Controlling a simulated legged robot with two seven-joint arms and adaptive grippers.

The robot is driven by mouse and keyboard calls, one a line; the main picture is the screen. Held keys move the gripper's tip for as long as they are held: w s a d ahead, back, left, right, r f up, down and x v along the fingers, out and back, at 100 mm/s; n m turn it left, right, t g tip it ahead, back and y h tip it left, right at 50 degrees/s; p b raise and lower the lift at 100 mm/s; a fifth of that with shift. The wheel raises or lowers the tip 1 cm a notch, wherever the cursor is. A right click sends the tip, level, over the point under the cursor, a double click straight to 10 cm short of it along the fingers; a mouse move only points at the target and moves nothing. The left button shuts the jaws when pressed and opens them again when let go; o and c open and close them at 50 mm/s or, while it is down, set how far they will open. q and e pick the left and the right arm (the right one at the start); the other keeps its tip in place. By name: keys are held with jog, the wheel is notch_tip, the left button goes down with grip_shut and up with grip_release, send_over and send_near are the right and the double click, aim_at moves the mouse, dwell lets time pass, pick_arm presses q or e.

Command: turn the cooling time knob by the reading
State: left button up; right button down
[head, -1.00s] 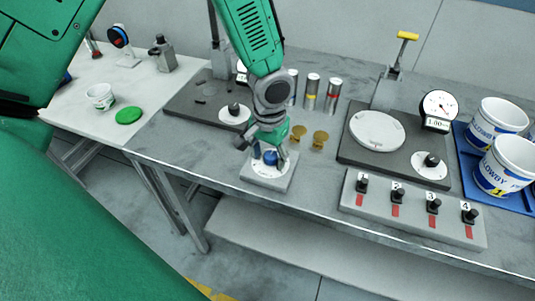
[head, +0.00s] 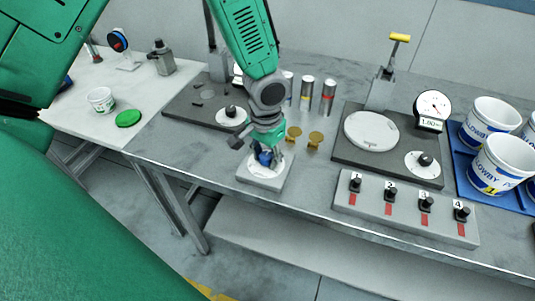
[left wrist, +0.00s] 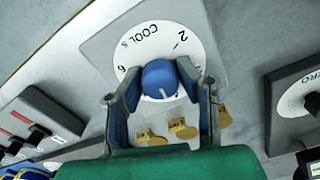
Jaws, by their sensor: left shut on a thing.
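The cooling time knob (head: 265,158) is a blue round knob on a white dial on a small grey base (head: 262,187) near the table's front edge. In the left wrist view the knob (left wrist: 160,79) sits at the middle of the dial (left wrist: 150,42), marked "COOL s" with 2 and 6 legible. A pale pointer line shows on the knob. My left gripper (head: 266,153) reaches down from above and is shut on the knob, a finger on each side. Part of the dial's scale is hidden by the gripper. The round gauge (head: 433,104) has a display reading about 1.00. My right gripper is not in view.
A block with several numbered black knobs (head: 407,207) stands to the right of the base. Dark stations lie left (head: 185,108) and right (head: 350,153). White tubs (head: 497,165) are far right.

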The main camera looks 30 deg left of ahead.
pick_arm(q)
jog(key=shift+s+a+m+p, duration=0.1)
jog(key=shift+a+m+p, duration=0.15)
jog(key=shift+m+p, duration=0.4)
jog(key=m+p, duration=0.1)
jog(key=m, duration=0.1)
jog(key=m+p, duration=0.1)
jog(key=m, duration=0.1)
jog(key=shift+d, duration=0.35)
jog(key=shift+a+m+p, duration=0.2)
jog(key=shift+m+p, duration=0.45)
jog(key=shift+m, duration=0.6)
jog(key=shift+d+m+p, duration=0.1)
jog(key=shift+m+p, duration=0.55)
jog(key=shift+m, duration=0.75)
jog(key=shift+w, duration=0.2)
jog(key=o, duration=1.1)
